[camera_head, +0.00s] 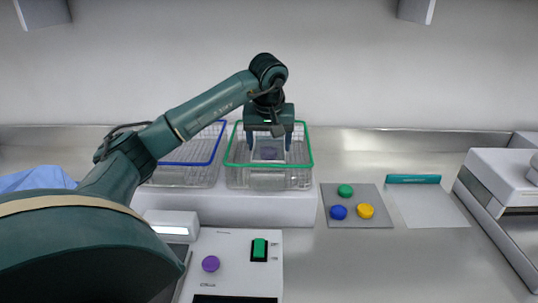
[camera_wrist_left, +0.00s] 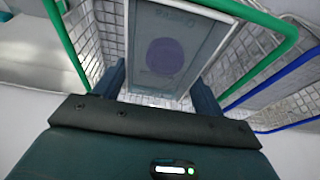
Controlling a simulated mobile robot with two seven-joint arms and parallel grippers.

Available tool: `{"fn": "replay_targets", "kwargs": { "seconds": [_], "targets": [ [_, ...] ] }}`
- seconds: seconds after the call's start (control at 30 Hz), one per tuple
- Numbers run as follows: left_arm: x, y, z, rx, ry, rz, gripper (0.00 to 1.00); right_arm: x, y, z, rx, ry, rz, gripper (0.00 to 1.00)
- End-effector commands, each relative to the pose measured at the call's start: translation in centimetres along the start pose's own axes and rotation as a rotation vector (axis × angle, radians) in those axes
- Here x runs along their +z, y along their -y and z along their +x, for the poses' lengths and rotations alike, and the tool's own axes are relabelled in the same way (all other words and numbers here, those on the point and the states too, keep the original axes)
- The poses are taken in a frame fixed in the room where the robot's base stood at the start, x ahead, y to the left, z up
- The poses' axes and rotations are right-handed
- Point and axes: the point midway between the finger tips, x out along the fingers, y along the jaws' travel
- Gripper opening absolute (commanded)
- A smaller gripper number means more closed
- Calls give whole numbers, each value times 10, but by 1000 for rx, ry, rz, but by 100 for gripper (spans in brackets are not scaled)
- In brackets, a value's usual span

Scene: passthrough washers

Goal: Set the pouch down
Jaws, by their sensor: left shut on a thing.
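My left gripper (camera_head: 268,148) points down into the green-rimmed wire basket (camera_head: 230,150) in the head view. It is shut on a pale, see-through pouch (camera_wrist_left: 205,35) with a purple disc (camera_wrist_left: 165,56) in it. In the left wrist view the pouch lies between the two fingers, inside the basket's mesh walls. I cannot tell whether the pouch touches the basket floor. My right gripper is not in view.
A blue-rimmed basket (camera_head: 215,158) stands left of the green one. A grey mat (camera_head: 335,222) with green, blue and yellow discs lies to the right, beside a white sheet (camera_head: 430,208) with a teal bar. In front is a white device with a purple knob (camera_head: 210,264) and green switch.

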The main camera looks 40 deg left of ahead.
Motion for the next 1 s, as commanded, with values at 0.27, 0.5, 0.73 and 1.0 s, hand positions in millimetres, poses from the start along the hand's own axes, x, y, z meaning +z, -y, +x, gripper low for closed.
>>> {"fn": "replay_targets", "kwargs": {
  "seconds": [0.27, 0.5, 0.73, 1.0],
  "targets": [
    [12, 1, 36, -2, 2, 1, 49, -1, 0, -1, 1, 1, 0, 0],
    [12, 0, 37, 0, 0, 0, 49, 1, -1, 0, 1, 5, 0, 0],
    [13, 0, 40, -1, 0, 0, 76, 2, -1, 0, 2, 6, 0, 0],
    [12, 0, 40, -1, 0, 0, 92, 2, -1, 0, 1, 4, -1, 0]
  ]
}}
